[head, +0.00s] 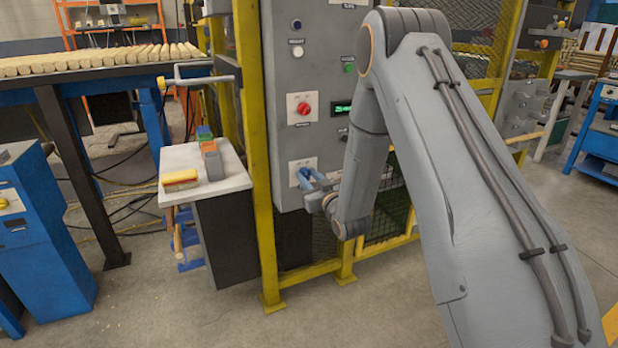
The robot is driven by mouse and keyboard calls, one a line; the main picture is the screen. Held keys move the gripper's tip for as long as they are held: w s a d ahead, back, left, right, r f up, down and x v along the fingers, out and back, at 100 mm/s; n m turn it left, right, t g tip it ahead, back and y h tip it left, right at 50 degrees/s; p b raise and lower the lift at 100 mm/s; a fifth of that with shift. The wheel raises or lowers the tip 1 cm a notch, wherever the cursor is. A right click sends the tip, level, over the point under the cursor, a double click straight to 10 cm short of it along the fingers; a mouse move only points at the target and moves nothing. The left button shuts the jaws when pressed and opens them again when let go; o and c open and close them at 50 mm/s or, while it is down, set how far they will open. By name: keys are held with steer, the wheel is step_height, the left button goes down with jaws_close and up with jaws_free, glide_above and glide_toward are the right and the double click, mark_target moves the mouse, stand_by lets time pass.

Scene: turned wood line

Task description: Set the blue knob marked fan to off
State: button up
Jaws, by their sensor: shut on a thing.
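The blue knob (305,173) sits on a white plate low on the grey control panel (283,110). My gripper (309,178) is at the knob, with its fingers shut around it. The fingers and wrist hide part of the knob and its plate, so I cannot read its marking or its pointer position. A red knob (303,109) on another white plate is above it on the same panel.
A green button (349,68), a white button (297,51) and a dark blue button (296,24) are higher on the panel. A yellow frame post (254,150) borders it. A small table (222,185) with blocks stands left.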

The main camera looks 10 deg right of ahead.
steer(key=shift+n, duration=1)
steer(key=o, duration=1.1)
steer(key=shift+c, duration=0.2)
steer(key=shift+s, duration=0.15)
steer(key=v, duration=0.7)
steer(key=shift+s+p, duration=0.3)
steer(key=shift+p, duration=0.05)
steer(key=shift+w, duration=0.1)
